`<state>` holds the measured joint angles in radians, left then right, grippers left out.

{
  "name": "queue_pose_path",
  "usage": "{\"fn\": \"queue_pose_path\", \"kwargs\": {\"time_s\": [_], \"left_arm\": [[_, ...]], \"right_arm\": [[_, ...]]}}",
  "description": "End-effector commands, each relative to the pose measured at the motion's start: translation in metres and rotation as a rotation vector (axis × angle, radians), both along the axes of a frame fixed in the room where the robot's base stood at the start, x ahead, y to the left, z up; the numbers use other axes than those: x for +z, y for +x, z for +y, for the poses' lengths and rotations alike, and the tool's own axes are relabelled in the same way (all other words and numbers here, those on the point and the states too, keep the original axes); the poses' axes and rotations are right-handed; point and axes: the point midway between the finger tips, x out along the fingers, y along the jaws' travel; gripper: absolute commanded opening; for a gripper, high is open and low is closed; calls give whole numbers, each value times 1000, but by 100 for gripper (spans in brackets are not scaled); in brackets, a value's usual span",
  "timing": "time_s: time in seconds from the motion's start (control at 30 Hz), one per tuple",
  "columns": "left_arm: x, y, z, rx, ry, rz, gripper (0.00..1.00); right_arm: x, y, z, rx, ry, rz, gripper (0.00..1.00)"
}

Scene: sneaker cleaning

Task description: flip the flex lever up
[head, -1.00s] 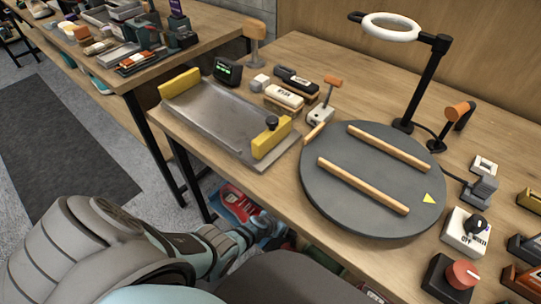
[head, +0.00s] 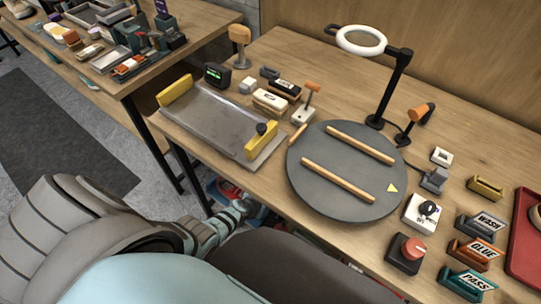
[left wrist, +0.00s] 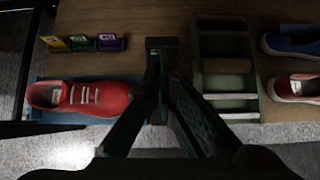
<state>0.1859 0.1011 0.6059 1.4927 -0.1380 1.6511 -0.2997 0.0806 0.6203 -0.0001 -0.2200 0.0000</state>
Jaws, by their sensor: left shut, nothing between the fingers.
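A lever with an orange handle (head: 312,87) stands on a small white base between the metal tray and the turntable. Another orange-ended lever (head: 418,112) on a dark stand is behind the turntable at the right. No label shows which is the flex lever. My left gripper (left wrist: 161,50) is shut and empty in the left wrist view, over a lower shelf. A red shoe (left wrist: 85,95) on a blue mat lies to its left. In the head view my left arm reaches below the table's front edge, away from both levers. My right gripper is not in view.
The metal tray (head: 215,120) has yellow end blocks. The round grey turntable (head: 320,193) carries two wooden bars. A ring lamp (head: 362,40) stands behind it. Dial boxes and labelled blocks crowd the right. The table edge lies above my left arm.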

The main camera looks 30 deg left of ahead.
Motion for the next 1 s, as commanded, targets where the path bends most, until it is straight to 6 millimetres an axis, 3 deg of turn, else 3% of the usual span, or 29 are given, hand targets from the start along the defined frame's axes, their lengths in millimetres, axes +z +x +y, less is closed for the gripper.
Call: {"fn": "queue_pose_path", "kwargs": {"time_s": [0.37, 0.47, 0.5, 0.57, 0.6, 0.63, 0.7, 0.73, 0.8, 0.9, 1.0], "left_arm": [[0, 0, -1, -58, 54, -4, 0], [-3, -3, -2, -375, 347, -8, 0], [-8, -8, -3, -611, 558, -6, 0], [-30, -44, -3, -1094, 931, 33, 0], [-51, -86, -1, -1475, 1163, 66, 0], [-65, -117, 2, -1739, 1295, 80, 0], [-90, -189, 9, -2254, 1471, 80, 0], [-97, -219, 12, -2426, 1497, 70, 0], [-109, -280, 16, -2697, 1485, 45, 0], [-115, -342, 17, -2809, 1394, 39, 0], [-116, -371, 17, -2832, 1338, 40, 0]], "right_arm": [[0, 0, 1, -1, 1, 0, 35], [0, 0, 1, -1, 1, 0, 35], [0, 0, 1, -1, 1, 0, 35], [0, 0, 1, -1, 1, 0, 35], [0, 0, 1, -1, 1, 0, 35], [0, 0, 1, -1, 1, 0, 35], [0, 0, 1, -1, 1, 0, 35], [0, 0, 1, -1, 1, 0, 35], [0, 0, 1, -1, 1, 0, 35], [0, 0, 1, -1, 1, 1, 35], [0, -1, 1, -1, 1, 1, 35]]}}
